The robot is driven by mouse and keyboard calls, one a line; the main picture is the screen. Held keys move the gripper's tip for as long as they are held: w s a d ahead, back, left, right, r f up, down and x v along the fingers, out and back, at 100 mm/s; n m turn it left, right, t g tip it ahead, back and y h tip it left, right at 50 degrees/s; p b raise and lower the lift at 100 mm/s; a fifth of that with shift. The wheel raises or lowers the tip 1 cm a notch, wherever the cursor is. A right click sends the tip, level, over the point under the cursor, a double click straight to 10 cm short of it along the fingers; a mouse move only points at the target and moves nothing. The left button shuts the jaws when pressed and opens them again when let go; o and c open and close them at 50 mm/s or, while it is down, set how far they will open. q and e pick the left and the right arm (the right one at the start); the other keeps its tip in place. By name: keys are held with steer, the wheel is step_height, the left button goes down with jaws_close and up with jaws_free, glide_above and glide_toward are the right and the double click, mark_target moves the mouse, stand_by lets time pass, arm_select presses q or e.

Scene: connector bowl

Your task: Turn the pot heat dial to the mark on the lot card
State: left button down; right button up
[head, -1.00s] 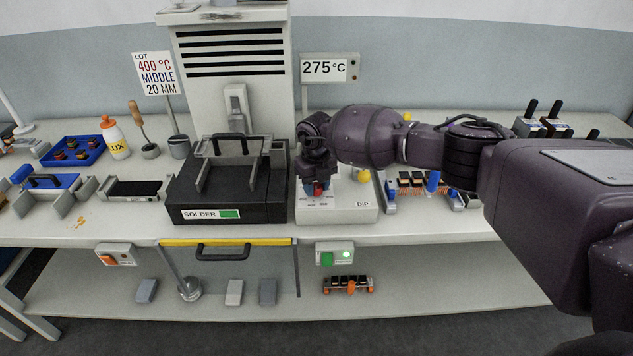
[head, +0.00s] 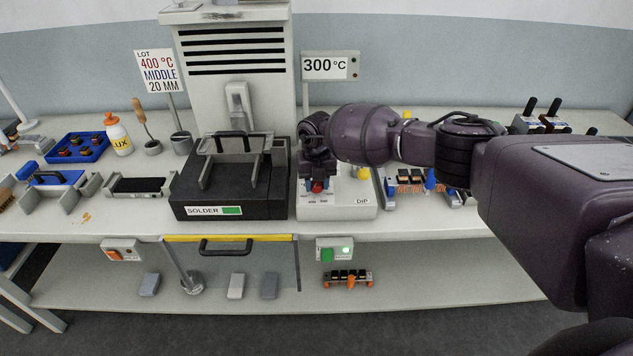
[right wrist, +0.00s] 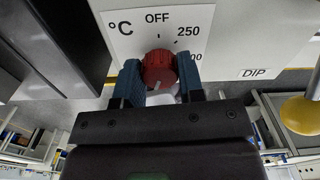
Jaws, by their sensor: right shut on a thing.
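The red heat dial (right wrist: 159,68) sits on the front of the white control box (head: 340,212), beside the black solder pot (head: 235,200). My right gripper (right wrist: 160,85) is shut on the dial, one blue-grey finger on each side; in the head view the gripper (head: 318,184) hides most of it. The scale marks OFF and 250 show, with another number partly hidden by the right finger. The lot card (head: 159,73) reads 400 °C, MIDDLE, 20 MM. The display (head: 330,66) reads 300 °C. My left gripper is not in view.
A yellow knob (right wrist: 301,115) is close to the right of my gripper. A handled carrier (head: 232,146) sits over the pot. Loaded racks (head: 412,184) stand right of the box, below my forearm. A flux bottle (head: 118,134) and a blue tray (head: 75,148) stand left.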

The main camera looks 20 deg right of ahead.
mark_target(316, 183)
steer(key=o, duration=0.9)
step_height(316, 183, up, 11)
steer(key=shift+f, duration=0.1)
stand_by(0.4)
